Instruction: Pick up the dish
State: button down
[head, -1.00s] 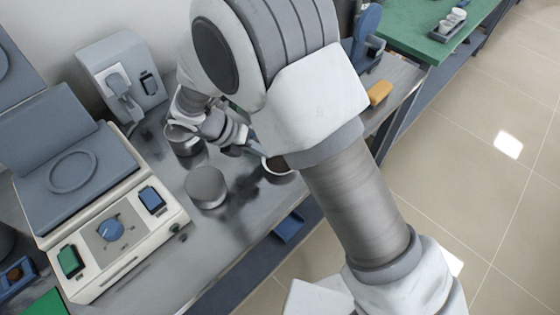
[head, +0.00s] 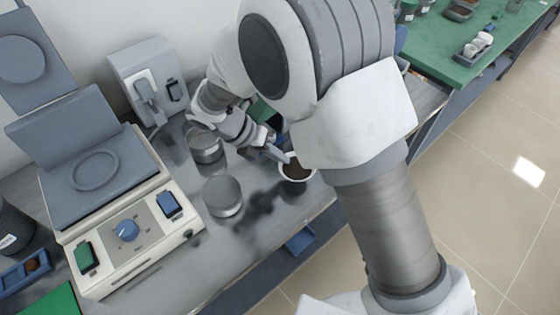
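A small white dish (head: 284,172) with dark brown contents stands on the grey metal bench, partly hidden behind my arm. My gripper (head: 277,153) reaches down from the upper left to the dish's near-left rim. Its fingertips are at or very near the rim. They are small and partly hidden, so I cannot tell whether they are closed on it or only beside it.
Two round metal containers, one at the back (head: 206,150) and one in front (head: 223,197), stand left of the dish. A furnace-like unit with a blue knob (head: 126,230) is at left. A green table (head: 440,55) is at upper right.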

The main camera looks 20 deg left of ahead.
jog(key=w+d+r+p, duration=0.1)
jog(key=w+d+r, duration=0.6)
jog(key=w+d, duration=0.1)
jog(key=shift+w+r+p, duration=0.2)
jog(key=shift+r+p, duration=0.1)
jog(key=shift+r, duration=0.05)
jog(key=shift+d, duration=0.1)
dwell(1.5)
